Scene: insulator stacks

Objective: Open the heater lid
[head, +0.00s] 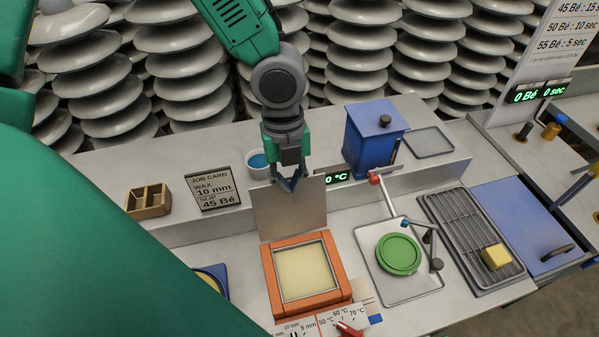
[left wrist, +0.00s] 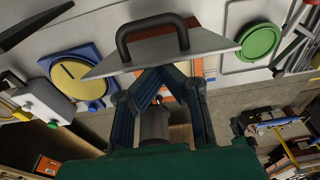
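The heater is an orange square frame (head: 273,300) around a pale yellow wax surface (head: 306,272), open on top in the head view. Its grey metal lid (head: 290,219) stands nearly upright at the heater's back edge. In the left wrist view the lid (left wrist: 204,42) shows with its black arched handle (left wrist: 150,28). My left gripper (head: 290,187) points down at the lid's top edge. Its dark blue fingers (left wrist: 163,72) come together at the tips, with nothing seen between them; whether they touch the lid is unclear. My right gripper is in neither view.
A blue box (head: 372,145) and a bowl (head: 258,164) stand behind. A green disc (head: 398,254) lies on a tray to the right, near a red-knobbed lever (head: 375,179). Further right are a rack (head: 462,235) with a yellow block (head: 496,256) and a blue panel (head: 525,225).

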